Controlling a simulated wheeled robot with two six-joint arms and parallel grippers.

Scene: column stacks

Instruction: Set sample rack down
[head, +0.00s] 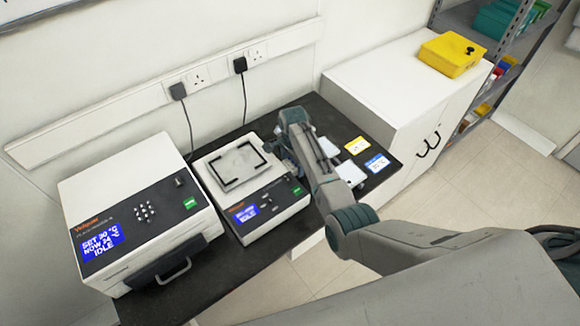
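My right arm reaches in from the right over the black bench, and its gripper (286,152) is at the right edge of a white shaker-like device. The wrist and forearm cover most of the gripper, so I cannot see whether its fingers are open or shut. Pale flat pieces (350,173) show on the bench beside my forearm, partly hidden by it; I cannot tell whether they belong to the sample rack. No sample rack is clearly visible. The white device has an empty top plate (238,165) with black corner brackets. My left gripper is not in view.
A larger white instrument (130,205) with a blue screen reading IDLE stands left on the black bench (185,285). Yellow (356,146) and blue (377,163) labels lie at the right end. A white cabinet (385,75) bears a yellow box (451,54).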

